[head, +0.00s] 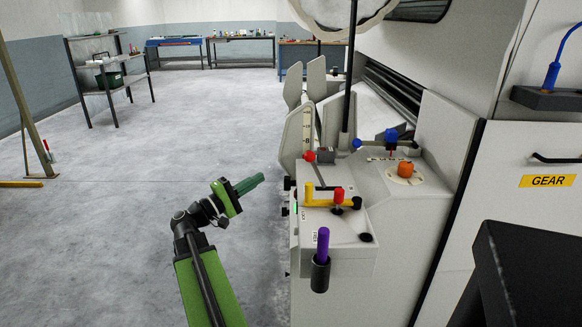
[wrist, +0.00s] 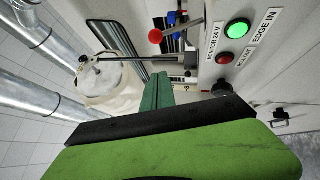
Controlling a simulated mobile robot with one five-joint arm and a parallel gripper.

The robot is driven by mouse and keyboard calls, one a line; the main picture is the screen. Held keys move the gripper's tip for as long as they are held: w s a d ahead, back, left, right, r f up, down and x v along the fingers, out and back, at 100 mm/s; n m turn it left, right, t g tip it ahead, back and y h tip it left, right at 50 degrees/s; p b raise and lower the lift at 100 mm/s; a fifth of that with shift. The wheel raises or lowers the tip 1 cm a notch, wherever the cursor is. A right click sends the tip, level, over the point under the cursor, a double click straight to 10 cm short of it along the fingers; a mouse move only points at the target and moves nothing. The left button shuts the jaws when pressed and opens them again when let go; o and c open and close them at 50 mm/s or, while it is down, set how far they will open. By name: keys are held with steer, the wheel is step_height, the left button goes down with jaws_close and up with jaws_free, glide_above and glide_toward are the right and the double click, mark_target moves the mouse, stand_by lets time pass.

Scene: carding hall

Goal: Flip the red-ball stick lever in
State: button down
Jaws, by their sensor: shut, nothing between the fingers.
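A red ball on a stick (wrist: 156,36) shows near the top of the wrist view, its stick running right toward the machine panel. In the head view a red ball (head: 309,156) sits at the left edge of the machine, beside a dark block. I take these to be the same lever, but cannot be certain. My gripper (head: 250,184) is shut and empty, left of the machine over open floor, apart from the lever. Its green fingers (wrist: 156,92) show in the wrist view, below the red ball.
A green button (wrist: 238,28) and a red button (wrist: 228,58) sit on the panel.

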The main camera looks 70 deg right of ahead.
steer(key=shift+s+d+r, duration=0.1)
steer(key=s+a+p+x, duration=0.1)
steer(key=s+p+x, duration=0.1)
steer(key=x, duration=1)
steer(key=shift+s+r+p, duration=0.3)
steer(key=shift+s+p, duration=0.1)
steer(key=shift+p, duration=0.35)
